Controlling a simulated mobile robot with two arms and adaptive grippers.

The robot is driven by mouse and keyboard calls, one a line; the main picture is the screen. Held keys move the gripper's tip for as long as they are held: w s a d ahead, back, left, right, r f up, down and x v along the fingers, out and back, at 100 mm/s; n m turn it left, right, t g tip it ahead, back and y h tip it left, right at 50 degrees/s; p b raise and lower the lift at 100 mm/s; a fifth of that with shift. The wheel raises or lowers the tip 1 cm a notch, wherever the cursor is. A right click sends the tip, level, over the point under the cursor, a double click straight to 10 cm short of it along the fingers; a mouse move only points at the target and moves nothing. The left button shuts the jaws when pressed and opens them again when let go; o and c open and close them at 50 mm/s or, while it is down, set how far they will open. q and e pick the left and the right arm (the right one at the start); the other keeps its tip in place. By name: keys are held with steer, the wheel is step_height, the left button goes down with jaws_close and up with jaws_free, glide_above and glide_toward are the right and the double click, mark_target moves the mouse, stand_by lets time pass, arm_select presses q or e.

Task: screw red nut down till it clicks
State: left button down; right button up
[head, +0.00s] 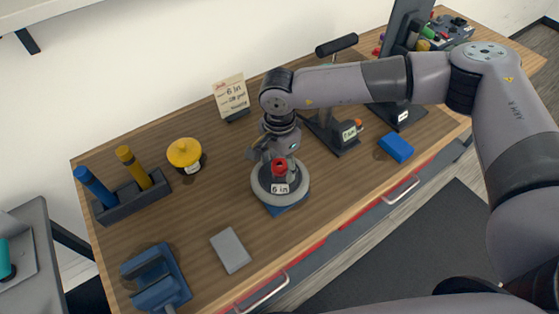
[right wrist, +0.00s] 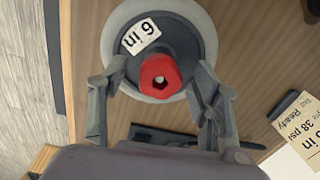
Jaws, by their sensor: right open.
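The red nut (head: 280,166) sits on the hub of a round grey wheel (head: 263,188) that carries a "6 in" label and lies on a blue base (head: 290,208). In the right wrist view the red nut (right wrist: 160,76) shows a dark hole in its middle. My right gripper (right wrist: 158,85) is open, with one finger on each side of the nut and a gap to it. In the head view my right gripper (head: 272,155) hangs over the wheel from above. My left gripper is not in view.
A yellow-capped jar (head: 185,153), a holder (head: 131,197) with blue and yellow handled tools and a "6 in" card (head: 231,95) stand behind and left. A grey block (head: 230,250) and blue vise (head: 157,278) lie in front left. A blue box (head: 396,147) lies right.

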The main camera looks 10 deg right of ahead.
steer(key=shift+c, duration=0.3)
steer(key=shift+c, duration=0.7)
steer(key=c, duration=1)
steer(key=shift+f+m+b, duration=0.1)
steer(key=shift+m+b, duration=0.4)
steer(key=shift+m, duration=0.2)
steer(key=shift+c, duration=0.3)
steer(key=o, duration=1.2)
